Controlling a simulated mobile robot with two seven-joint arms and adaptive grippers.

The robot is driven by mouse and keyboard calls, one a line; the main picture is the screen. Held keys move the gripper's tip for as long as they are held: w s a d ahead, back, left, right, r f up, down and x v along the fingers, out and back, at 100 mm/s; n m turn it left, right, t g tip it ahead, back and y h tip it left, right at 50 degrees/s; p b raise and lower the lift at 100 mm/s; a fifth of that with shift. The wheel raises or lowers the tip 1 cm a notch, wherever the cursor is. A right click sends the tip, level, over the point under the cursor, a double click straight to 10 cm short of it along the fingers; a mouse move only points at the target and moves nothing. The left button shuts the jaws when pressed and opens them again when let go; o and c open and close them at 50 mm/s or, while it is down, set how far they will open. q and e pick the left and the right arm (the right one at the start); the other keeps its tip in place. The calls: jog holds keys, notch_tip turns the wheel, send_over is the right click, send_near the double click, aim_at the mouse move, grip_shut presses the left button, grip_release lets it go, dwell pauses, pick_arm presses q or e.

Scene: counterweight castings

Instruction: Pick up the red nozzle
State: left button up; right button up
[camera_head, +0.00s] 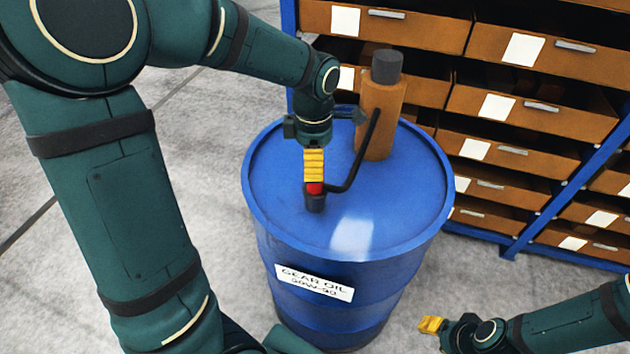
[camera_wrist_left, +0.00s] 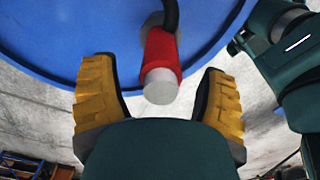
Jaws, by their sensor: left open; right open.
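The red nozzle (camera_head: 314,188) is at the end of a black hose, over the top of the blue drum (camera_head: 270,215). In the left wrist view the nozzle (camera_wrist_left: 162,55) has a red body and a pale grey end, and it lies between the yellow fingers. My left gripper (camera_head: 313,170) is open, with one finger on each side of the nozzle (camera_wrist_left: 160,95) and a visible gap to each. In the head view the fingers partly hide the nozzle. My right gripper (camera_head: 432,325) is low at the right, away from the drum.
A brown pump cylinder with a dark cap (camera_head: 380,115) stands on the drum lid, and the black hose (camera_head: 362,160) runs from it. A blue rack with several brown drawers (camera_head: 520,100) stands behind the drum. Grey floor (camera_head: 215,140) is clear to the left.

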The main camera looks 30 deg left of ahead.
aim_at(312, 192)
pick_arm(q)
notch_tip(312, 192, down, 3)
jog(key=shift+d+f, duration=0.1)
jog(key=shift+f, duration=0.05)
jog(key=c, duration=1.1)
